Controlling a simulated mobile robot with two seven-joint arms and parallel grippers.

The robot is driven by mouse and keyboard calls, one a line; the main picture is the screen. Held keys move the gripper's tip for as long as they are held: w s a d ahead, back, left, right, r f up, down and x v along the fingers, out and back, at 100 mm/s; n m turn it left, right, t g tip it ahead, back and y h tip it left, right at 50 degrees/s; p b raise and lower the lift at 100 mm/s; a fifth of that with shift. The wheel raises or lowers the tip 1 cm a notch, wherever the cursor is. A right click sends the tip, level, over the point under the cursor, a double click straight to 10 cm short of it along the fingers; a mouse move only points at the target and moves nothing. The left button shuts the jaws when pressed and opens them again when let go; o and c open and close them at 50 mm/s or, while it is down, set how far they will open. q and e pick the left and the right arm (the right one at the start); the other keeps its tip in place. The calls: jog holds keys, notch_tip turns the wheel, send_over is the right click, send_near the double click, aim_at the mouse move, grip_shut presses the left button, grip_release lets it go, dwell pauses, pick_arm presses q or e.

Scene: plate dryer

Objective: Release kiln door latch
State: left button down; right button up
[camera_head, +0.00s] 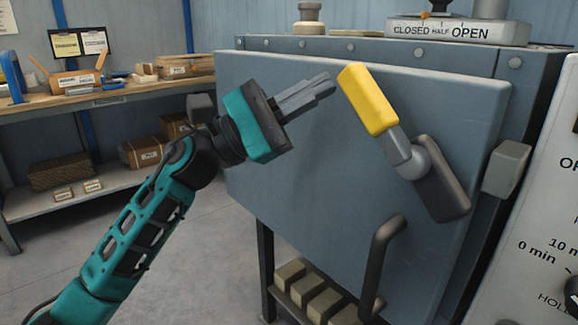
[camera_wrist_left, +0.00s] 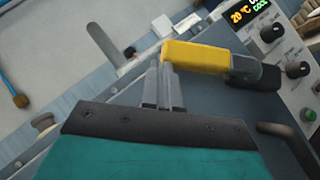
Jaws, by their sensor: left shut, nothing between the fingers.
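The kiln door (camera_head: 285,150) is a large grey-blue panel. Its latch lever has a yellow grip (camera_head: 368,98) that tilts up and to the left from a round grey pivot and a dark plate (camera_head: 440,185) near the door's right side. My left gripper (camera_head: 322,90) is shut and empty, just left of the yellow grip's upper end. In the left wrist view the shut fingers (camera_wrist_left: 163,88) point at the left end of the yellow grip (camera_wrist_left: 195,57); whether they touch it I cannot tell. My right gripper is not in view.
A dark bar handle (camera_head: 382,260) stands out from the lower door. A grey block (camera_head: 507,167) sits at the door's right edge. A control panel (camera_head: 545,220) is at far right. A wooden workbench (camera_head: 110,95) stands at left, with clear floor in front.

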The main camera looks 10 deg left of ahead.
pick_arm(q)
jog(key=r+m+g, duration=0.1)
jog(key=s+d+r+m+g+y, duration=0.1)
jog(key=d+r+m, duration=0.1)
jog(key=m, duration=0.1)
jog(key=shift+s+r+g+y, duration=0.2)
jog(key=shift+g+y, duration=0.1)
jog(key=shift+g, duration=0.1)
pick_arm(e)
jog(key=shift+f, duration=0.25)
pick_arm(q)
jog(key=shift+r, duration=0.1)
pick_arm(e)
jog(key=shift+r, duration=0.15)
